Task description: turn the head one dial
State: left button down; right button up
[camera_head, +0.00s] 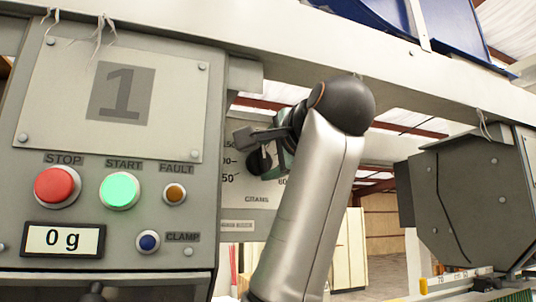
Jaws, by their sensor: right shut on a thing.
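The head one panel (120,130) with a large "1" fills the left. To its right, set further back, the dial's pale scale plate (250,201) shows printed numbers around its left side. My right arm rises from the bottom centre, and my right gripper (256,150) is in front of the scale plate, at the dial. It is shut on the dial's knob, which is mostly hidden behind the fingers and wrist. The right part of the scale and any pointer are also hidden. My left gripper is not in view.
The panel carries a red STOP button (57,187), green START button (120,190), amber FAULT lamp (174,193), blue CLAMP button (148,242) and a display (64,240) reading 0 g. A grey beam (240,45) crosses above. A dark grey housing (470,200) stands at right.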

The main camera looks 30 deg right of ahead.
jog(key=shift+m, duration=0.7)
jog(key=o, duration=1.4)
jog(key=shift+s, duration=0.1)
jog(key=shift+s+a, duration=0.1)
jog(key=shift+s, duration=0.3)
jog(key=b+v, duration=0.3)
jog(key=v, duration=0.8)
jog(key=shift+s, duration=0.25)
jog(key=shift+f, duration=0.1)
